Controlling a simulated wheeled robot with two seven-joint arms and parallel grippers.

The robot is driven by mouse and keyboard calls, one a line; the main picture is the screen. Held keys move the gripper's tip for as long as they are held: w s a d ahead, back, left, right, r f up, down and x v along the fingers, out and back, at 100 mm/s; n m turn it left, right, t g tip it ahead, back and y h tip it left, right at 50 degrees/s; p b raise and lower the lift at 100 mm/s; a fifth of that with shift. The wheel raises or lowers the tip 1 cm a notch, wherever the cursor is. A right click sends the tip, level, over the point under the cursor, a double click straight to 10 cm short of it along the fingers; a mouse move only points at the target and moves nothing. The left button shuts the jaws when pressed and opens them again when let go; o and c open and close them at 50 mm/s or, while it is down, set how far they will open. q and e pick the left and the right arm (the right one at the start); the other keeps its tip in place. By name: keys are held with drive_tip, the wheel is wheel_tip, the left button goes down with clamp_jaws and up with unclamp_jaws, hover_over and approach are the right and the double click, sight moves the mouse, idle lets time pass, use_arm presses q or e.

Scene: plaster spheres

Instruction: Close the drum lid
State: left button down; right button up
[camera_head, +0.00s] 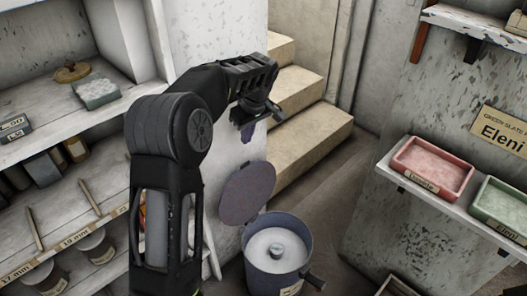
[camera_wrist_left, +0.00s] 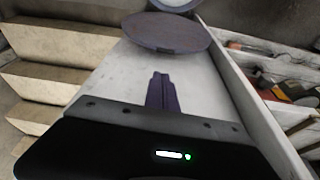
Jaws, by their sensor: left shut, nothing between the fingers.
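The drum (camera_head: 304,243) is a dark blue-grey round vessel at the bottom middle of the head view. It is open, with a pale inside and a small knob-like thing in its middle. The round, dark purple-grey drum lid (camera_head: 247,193) stands tilted up at the drum's far left rim. My left gripper (camera_head: 247,135) is shut and empty, above the lid and apart from it. In the left wrist view my shut fingers (camera_wrist_left: 158,78) point toward the lid (camera_wrist_left: 165,33), and a bit of the drum (camera_wrist_left: 176,4) shows beyond it. My right gripper is not in view.
Wooden steps (camera_head: 310,120) rise behind my left gripper. A white wall end (camera_head: 225,35) stands close beside my arm. Shelves with jars and blocks are on the left. On the right, a shelf holds a red tray (camera_head: 432,168) and a green tray (camera_head: 500,207).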

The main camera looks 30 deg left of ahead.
use_arm(q)
drive_tip(key=shift+s+f+n, duration=0.1)
drive_tip(key=shift+s+n, duration=0.4)
drive_tip(key=shift+s, duration=0.05)
drive_tip(key=s+b+x, duration=0.1)
drive_tip(key=x, duration=0.9)
drive_tip(key=shift+w, duration=0.35)
drive_tip(key=shift+d+b, duration=0.15)
drive_tip(key=shift+b, duration=0.15)
